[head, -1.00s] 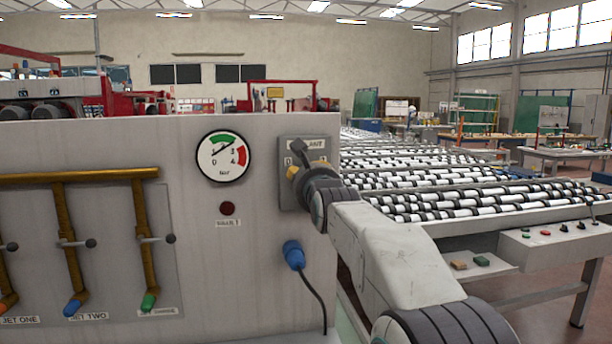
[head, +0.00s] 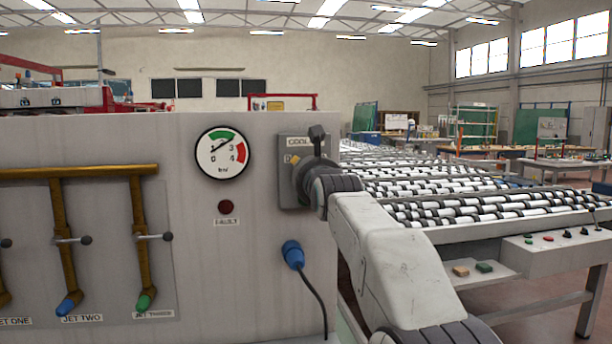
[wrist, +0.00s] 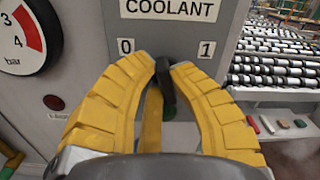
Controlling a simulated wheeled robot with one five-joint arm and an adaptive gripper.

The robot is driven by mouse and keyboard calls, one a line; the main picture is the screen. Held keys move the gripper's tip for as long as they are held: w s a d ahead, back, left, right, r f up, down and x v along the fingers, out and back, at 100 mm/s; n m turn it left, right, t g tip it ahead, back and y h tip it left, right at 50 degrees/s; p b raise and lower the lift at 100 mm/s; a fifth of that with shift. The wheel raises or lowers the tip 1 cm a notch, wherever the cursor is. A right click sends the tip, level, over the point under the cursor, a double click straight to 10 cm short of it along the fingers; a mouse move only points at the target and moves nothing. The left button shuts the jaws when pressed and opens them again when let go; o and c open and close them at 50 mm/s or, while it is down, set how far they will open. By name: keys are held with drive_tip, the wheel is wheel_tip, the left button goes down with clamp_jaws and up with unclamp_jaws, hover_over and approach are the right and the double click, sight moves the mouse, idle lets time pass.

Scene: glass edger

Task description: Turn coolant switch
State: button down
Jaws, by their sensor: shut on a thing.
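The coolant switch has a black handle (wrist: 167,88) on a grey plate (wrist: 227,20) labelled COOLANT. In the wrist view the handle stands nearly upright, leaning slightly left, between the marks 0 (wrist: 126,46) and 1 (wrist: 206,49). My gripper (wrist: 168,68) has thick yellow fingers, closed on the handle from both sides. In the head view the switch plate (head: 287,196) is at the right end of the grey machine panel, and my gripper (head: 298,163) is against it. There the handle is hidden behind my wrist.
A pressure gauge (head: 222,154) and a dark red lamp (head: 226,207) sit left of the switch. A blue plug (head: 293,255) with a black cable is just below. Brass pipes with levers (head: 138,210) are at left. A roller conveyor (head: 480,208) stands at right.

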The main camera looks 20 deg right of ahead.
drive_tip(key=shift+f, duration=0.1)
drive_tip(key=c, duration=1.1)
unclamp_jaws()
drive_tip(key=v, duration=1.2)
